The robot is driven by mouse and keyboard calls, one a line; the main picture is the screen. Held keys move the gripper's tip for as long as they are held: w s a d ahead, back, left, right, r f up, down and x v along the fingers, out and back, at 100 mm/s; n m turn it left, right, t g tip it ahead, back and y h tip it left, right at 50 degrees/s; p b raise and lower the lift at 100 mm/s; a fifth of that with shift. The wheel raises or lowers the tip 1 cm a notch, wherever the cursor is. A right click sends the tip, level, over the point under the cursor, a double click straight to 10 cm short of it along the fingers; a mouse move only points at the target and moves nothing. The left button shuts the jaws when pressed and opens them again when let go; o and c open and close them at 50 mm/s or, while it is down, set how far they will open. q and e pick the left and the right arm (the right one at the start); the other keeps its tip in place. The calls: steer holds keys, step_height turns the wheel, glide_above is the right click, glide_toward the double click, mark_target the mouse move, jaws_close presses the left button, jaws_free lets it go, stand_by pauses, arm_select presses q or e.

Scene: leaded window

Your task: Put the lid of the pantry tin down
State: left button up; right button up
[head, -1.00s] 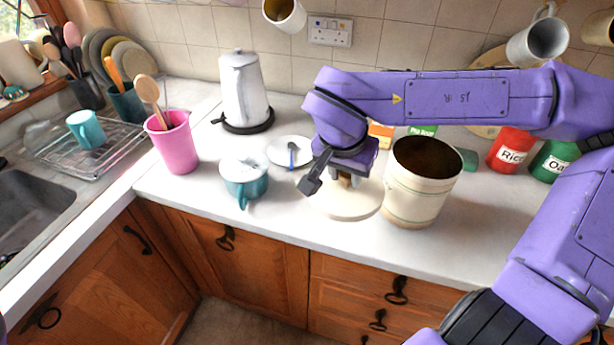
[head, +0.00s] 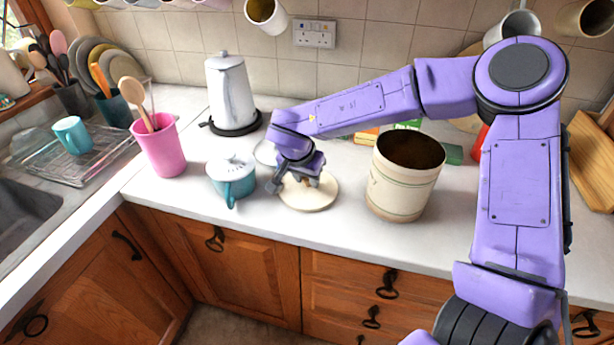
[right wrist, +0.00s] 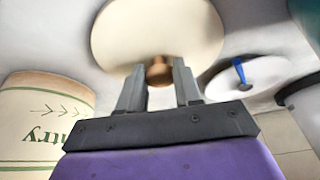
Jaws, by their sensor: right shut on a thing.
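The lid (head: 312,195) is a round cream disc with a small brown knob. My right gripper (head: 297,179) is shut on the lid's knob. In the right wrist view the fingers of my right gripper (right wrist: 159,80) close around the knob, with the lid (right wrist: 150,28) beyond them. The lid is low over the counter, left of the tin; I cannot tell if it touches. The pantry tin (head: 400,182) is cream with green bands and stands upright and open, dark inside. Its lettering shows in the right wrist view (right wrist: 40,118). My left gripper is not in view.
A pink utensil pot (head: 161,147) and a white kettle (head: 231,90) stand further left and back. The white counter (head: 290,228) is bare in front of the lid.

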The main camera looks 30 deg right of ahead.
steer(key=o, duration=1)
steer(key=shift+s, duration=0.2)
steer(key=shift+o, duration=0.2)
steer(key=shift+w, duration=0.1)
steer(key=v, duration=1.2)
steer(key=shift+r, duration=0.15)
